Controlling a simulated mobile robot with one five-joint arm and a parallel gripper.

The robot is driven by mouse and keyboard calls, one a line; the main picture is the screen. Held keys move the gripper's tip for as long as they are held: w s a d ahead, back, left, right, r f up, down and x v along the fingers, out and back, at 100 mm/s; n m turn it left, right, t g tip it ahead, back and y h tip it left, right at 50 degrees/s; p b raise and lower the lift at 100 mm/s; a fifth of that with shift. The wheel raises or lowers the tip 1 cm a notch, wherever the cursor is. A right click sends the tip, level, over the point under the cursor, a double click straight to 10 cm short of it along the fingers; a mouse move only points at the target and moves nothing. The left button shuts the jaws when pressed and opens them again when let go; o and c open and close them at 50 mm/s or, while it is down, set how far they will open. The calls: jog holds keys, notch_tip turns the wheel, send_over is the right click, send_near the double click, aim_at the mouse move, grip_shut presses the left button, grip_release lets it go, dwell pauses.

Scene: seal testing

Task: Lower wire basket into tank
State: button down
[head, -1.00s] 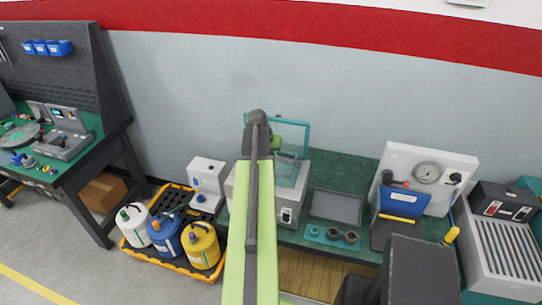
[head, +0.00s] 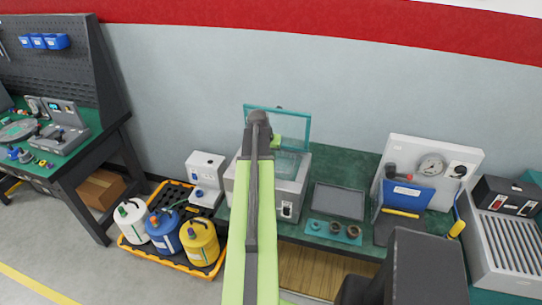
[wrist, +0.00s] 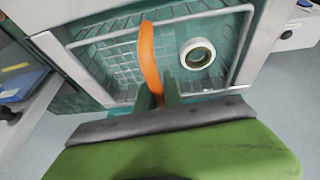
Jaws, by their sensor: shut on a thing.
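The wire basket (wrist: 118,58) fills the opening of the tank in the wrist view. Its orange handle (wrist: 147,55) rises between the fingers of my gripper (wrist: 158,94), which is shut on it. A pale ring (wrist: 197,52) lies within the basket's outline. The basket appears inside the tank's grey rim (wrist: 72,72); how deep it sits, I cannot tell. In the head view the tank (head: 291,197) stands on the green bench with its clear teal-edged lid (head: 308,131) raised behind. My arm hides the gripper's fingers and much of the basket there.
A small white unit (head: 205,178) stands left of the tank. A grey tray (head: 338,201) and a teal mat with several rings (head: 334,233) lie to its right. Several bottles (head: 200,243) stand on the floor pallet at left.

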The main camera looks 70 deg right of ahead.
jog(key=shift+f+b, duration=3.2)
jog(key=shift+f, duration=0.2)
jog(key=shift+f+b, duration=0.6)
jog(key=c, duration=1.4)
grip_release()
jog(key=shift+r, duration=0.15)
notch_tip(320, 180, up, 11)
jog(key=p, duration=1.1)
